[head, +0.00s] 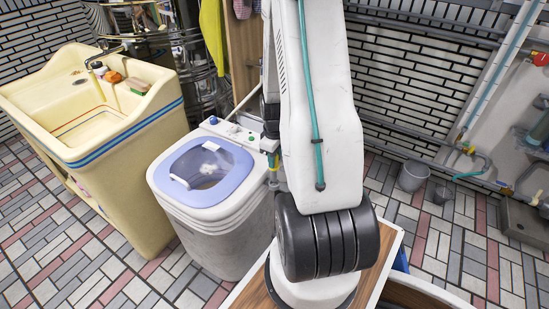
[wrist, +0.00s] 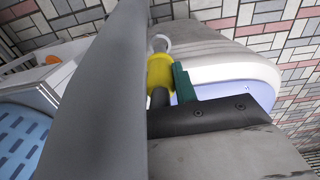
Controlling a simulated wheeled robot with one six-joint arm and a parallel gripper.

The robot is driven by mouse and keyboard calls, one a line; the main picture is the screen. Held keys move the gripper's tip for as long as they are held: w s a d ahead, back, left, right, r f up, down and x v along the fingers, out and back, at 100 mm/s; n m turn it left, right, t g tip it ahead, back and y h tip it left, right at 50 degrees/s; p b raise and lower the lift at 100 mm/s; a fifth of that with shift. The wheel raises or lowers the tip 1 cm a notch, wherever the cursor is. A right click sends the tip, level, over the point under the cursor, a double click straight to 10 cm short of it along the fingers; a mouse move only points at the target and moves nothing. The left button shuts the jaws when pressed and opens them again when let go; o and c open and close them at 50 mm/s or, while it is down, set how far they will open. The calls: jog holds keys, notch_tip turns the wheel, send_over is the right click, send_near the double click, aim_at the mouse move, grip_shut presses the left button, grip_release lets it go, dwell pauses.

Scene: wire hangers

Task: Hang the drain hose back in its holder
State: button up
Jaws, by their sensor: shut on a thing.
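My gripper (wrist: 174,88) is shut on what looks like the drain hose, at a yellow collar (wrist: 160,74) beside its green fingertip. A pale ring shows just past the collar and a dark grey piece shows behind it. A thick grey tube crosses the wrist view close to the lens and hides the other finger; I cannot tell whether it is part of the hose. In the head view my gripper (head: 272,158) is at the right side of the washing machine (head: 222,232), largely behind my arm. I cannot make out the hose's holder.
The washer has a lilac lid (head: 205,165). A cream sink (head: 125,135) with bottles and a sponge stands at left. A wooden-topped surface (head: 256,290) is at my base. Grey buckets (head: 413,176) stand by the right wall. Tiled floor at right is mostly clear.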

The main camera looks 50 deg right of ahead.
aim_at(275, 174)
jog(key=shift+f, duration=4.15)
jog(key=o, duration=1)
jog(key=shift+o, duration=0.2)
jog(key=shift+r, duration=0.1)
notch_tip(275, 174, up, 8)
jog(key=shift+f, duration=0.15)
